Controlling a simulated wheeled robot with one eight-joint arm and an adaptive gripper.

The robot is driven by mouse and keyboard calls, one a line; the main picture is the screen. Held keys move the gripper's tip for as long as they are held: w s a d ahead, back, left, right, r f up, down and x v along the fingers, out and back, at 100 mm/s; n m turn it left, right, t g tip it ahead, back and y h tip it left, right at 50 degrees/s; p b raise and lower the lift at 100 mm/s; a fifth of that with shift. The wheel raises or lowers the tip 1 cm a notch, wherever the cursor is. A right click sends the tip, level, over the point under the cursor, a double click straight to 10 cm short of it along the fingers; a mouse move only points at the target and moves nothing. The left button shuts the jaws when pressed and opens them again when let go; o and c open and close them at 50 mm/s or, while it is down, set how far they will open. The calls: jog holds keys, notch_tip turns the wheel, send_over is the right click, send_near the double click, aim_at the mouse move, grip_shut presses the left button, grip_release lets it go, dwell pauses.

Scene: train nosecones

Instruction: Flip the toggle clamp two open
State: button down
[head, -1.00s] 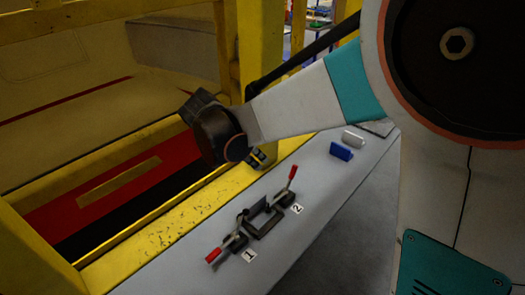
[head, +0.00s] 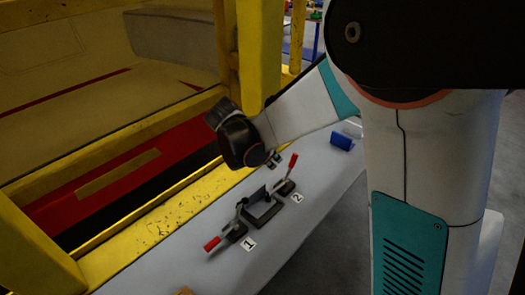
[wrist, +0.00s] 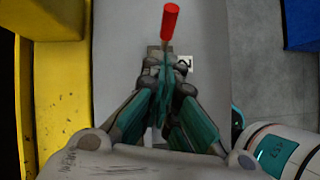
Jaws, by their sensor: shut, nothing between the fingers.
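Toggle clamp two (head: 285,188) sits on the grey table by the "2" label, its red handle (head: 292,163) standing up at a tilt. In the wrist view the red handle (wrist: 170,20) rises just beyond my fingertips, and the clamp body is mostly hidden behind them. My gripper (head: 275,160) is just left of the handle in the head view. In the wrist view my gripper (wrist: 160,98) is shut with nothing held; contact with the handle cannot be told. Toggle clamp one (head: 238,230), by the "1" label, has its red handle (head: 212,243) lying low.
A black bracket (head: 265,212) stands between the clamps. A blue block (head: 342,142) lies farther along the grey table (head: 205,270). A yellow rail (head: 150,228) runs along the table's left side, with a yellow post (head: 262,50) behind my wrist.

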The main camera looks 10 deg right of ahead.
aim_at(289, 166)
jog(key=d+f, duration=0.1)
jog(key=w+d, duration=0.1)
jog(key=d+f+b, duration=0.1)
jog(key=d, duration=0.1)
jog(key=shift+w+f, duration=0.3)
